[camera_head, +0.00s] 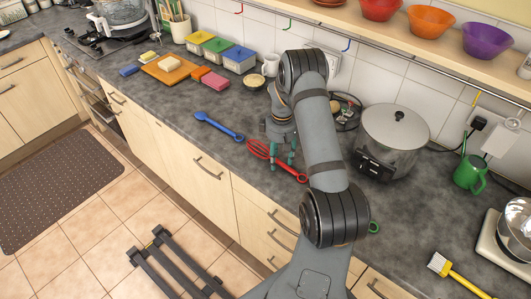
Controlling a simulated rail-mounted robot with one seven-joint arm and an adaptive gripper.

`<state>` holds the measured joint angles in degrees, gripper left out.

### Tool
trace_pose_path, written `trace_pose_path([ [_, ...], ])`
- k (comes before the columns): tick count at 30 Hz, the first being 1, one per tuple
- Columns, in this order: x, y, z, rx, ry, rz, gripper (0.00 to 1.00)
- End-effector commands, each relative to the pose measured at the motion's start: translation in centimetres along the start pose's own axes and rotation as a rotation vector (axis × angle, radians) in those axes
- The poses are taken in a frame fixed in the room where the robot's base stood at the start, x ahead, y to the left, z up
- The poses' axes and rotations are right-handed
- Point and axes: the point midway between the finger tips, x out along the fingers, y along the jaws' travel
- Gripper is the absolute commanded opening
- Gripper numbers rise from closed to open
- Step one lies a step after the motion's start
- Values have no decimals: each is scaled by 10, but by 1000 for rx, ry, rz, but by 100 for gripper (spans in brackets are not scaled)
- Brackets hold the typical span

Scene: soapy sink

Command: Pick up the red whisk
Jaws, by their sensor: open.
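The red whisk (260,149) lies on the dark grey counter near its front edge, its wire head to the left and its handle (297,175) running to the lower right. My gripper (282,164) is open and points down at the whisk's middle. Its teal-tipped fingers show on either side of the whisk's shaft, with part of the shaft hidden behind them. I cannot tell how high the fingertips are above the counter. My arm covers the counter to the right of the whisk.
A blue spoon (219,126) lies left of the whisk. A large lidded pot (393,138) stands to the right, close to my arm. Colored bins (239,60), sponges (214,81) and a cutting board (172,70) are at the back left. A yellow brush (455,275) lies at the lower right.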

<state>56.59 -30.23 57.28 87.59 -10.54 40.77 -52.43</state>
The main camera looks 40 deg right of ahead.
Motion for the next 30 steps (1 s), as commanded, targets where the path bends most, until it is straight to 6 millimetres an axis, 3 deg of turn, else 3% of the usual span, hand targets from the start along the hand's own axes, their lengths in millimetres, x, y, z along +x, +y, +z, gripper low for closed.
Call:
trace_pose_path([
  [23, 0, 0, 0, 0, 0, 0, 1],
  [30, 0, 0, 0, 0, 0, 0, 0],
])
